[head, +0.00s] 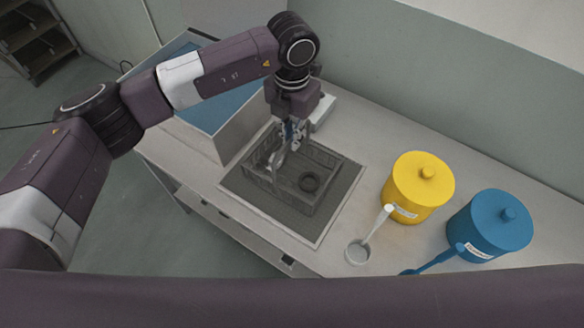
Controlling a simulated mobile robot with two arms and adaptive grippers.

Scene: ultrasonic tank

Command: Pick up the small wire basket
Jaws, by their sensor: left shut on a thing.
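The small wire basket (322,160) is a dark grey mesh box with a raised handle, on or just above a dark mat with a pale rim (330,218). A dark ring (309,181) lies inside it. My left gripper (288,142) points down over the basket's left part and is shut on the basket, apparently at its handle. The fingers partly hide the grip point. I cannot tell whether the basket's bottom touches the mat. My right gripper is not in view.
A yellow lidded canister (409,190) and a blue lidded canister (485,230) stand to the right. A white scoop (358,250) and a blue scoop (435,262) lie in front of them. A tank with blue content (212,100) stands behind left. A wall closes the back.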

